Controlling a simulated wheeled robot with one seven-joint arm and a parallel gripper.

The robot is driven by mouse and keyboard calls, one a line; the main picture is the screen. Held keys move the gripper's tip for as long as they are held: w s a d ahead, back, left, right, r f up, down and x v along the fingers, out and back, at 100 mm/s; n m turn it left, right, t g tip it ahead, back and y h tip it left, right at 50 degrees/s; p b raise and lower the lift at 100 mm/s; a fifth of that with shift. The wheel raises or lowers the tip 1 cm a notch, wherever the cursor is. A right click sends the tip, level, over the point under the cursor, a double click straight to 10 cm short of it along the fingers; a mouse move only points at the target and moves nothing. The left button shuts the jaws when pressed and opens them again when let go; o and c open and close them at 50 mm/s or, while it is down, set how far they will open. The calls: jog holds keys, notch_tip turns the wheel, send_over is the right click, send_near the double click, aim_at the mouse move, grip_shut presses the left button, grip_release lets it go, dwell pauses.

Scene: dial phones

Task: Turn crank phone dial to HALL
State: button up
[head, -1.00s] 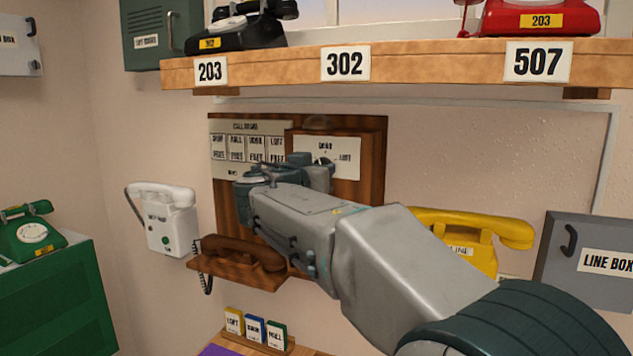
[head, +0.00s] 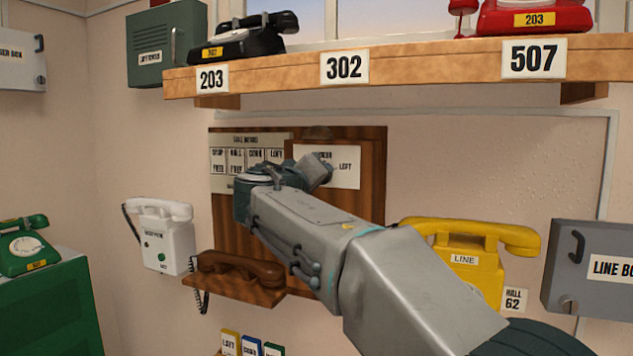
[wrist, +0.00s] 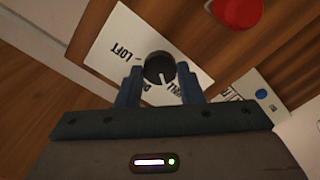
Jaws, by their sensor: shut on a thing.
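The crank phone is a brown wooden wall board (head: 369,205) with a brown handset (head: 240,268) on a ledge. A white dial plate (head: 347,168) is on its raised right part, with LOFT readable. In the wrist view, the dial is a round black knob (wrist: 159,67) with a white pointer line, on the white plate (wrist: 118,42). My gripper (wrist: 160,76) is shut on this knob, a blue finger on each side. The pointer runs toward the bottom of the wrist picture, near a label partly hidden by the fingers. In the head view my wrist hides the knob.
A call board (head: 236,142) with small labels is left of the plate. A shelf (head: 430,62) with phones overhangs the board. A white phone (head: 165,240) hangs left, a yellow phone (head: 470,262) right. A red round part (wrist: 238,10) shows in the wrist view.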

jog(key=shift+n, duration=0.3)
jog(key=o, duration=1)
jog(key=shift+c, duration=0.2)
jog(key=b+v, duration=0.2)
jog(key=v, duration=1.2)
jog(key=shift+w, duration=0.1)
